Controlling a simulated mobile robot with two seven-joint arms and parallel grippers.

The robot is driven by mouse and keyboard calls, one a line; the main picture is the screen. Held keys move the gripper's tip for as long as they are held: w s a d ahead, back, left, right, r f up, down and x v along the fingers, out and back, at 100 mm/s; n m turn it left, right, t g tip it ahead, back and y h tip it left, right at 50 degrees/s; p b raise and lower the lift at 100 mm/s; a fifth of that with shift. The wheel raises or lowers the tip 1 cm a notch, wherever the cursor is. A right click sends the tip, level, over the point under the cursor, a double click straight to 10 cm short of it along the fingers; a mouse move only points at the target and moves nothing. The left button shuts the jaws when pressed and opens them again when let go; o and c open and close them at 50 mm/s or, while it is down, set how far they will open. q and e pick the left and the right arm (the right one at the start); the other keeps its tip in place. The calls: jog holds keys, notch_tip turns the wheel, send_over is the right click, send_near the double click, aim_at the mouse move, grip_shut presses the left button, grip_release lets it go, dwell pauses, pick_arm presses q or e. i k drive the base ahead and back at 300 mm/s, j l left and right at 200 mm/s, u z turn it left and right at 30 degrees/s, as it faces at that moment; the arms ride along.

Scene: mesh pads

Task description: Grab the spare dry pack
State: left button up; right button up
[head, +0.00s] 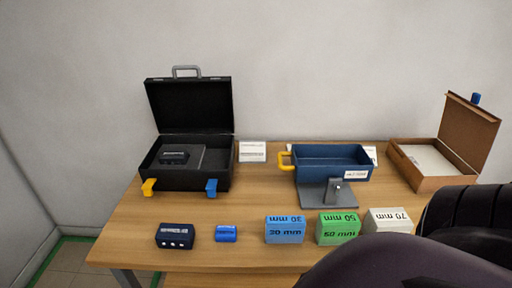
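No label that I can read marks a dry pack, so I cannot tell which thing it is. A small dark navy block (175,236) with white dots on its front lies at the table's front left. A small blue piece (226,233) lies just right of it. A similar dark block (173,157) sits inside the open black case (188,185). Neither of my grippers shows. A dark part of my arm fills the lower right corner and hides that end of the table.
A blue bin (333,157) with a yellow handle stands behind a grey stand (327,193). Blue 30 mm (285,230), green 50 mm (338,228) and white 70 mm (388,220) blocks line the front. An open brown box (450,183) is at right. Table's middle left is clear.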

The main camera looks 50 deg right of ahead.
aim_at(223, 233)
jog(key=z, duration=1.15)
